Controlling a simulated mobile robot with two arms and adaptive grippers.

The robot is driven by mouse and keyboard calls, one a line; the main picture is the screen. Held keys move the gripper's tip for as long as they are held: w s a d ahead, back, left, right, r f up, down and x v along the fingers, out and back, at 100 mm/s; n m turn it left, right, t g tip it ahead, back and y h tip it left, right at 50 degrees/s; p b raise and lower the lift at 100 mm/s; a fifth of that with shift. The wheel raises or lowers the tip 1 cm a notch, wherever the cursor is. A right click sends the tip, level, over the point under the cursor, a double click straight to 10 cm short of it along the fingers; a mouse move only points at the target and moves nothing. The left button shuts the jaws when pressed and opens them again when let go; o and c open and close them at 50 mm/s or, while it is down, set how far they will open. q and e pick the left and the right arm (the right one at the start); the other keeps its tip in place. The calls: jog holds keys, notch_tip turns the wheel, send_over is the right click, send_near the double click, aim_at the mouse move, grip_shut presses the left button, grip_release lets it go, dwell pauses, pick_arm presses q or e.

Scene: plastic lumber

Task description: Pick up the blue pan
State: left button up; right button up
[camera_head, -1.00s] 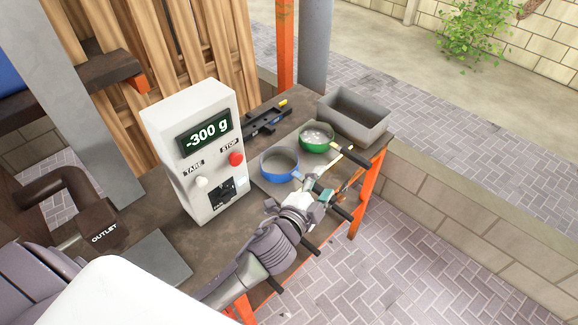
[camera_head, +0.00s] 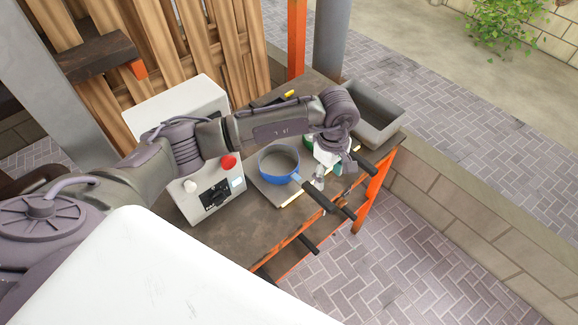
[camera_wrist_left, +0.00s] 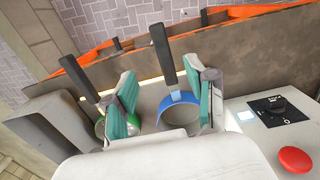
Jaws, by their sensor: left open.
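The blue pan (camera_head: 277,179) sits on a flat plate on the bench, its dark handle pointing to the lower right in the head view. My left gripper (camera_head: 320,178) is open and points down, just right of the pan bowl, close to the handle. In the left wrist view, the blue pan (camera_wrist_left: 181,98) and its upright-looking handle show between the two teal-padded fingers of the left gripper (camera_wrist_left: 164,95). I see no contact with it. The right finger hides part of the rim. My right gripper is not in view.
A green pan (camera_wrist_left: 100,126) is close beside the left finger and mostly hidden by my arm in the head view. A grey bin (camera_head: 374,115) stands at the bench's far right corner. The white scale box (camera_head: 206,190) stands to the left.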

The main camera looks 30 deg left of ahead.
aim_at(322, 198)
pick_arm(q)
jog(key=f+b, duration=0.1)
jog(key=f, duration=0.1)
jog(key=f+b, duration=0.1)
jog(key=f, duration=0.2)
jog(key=f+b, duration=0.2)
jog(key=shift+s+a+f, duration=0.1)
jog(key=shift+a+f, duration=0.25)
notch_tip(322, 198, down, 6)
jog(key=b, duration=0.3)
jog(key=shift+r, duration=0.1)
jog(key=shift+r, duration=0.1)
grip_shut()
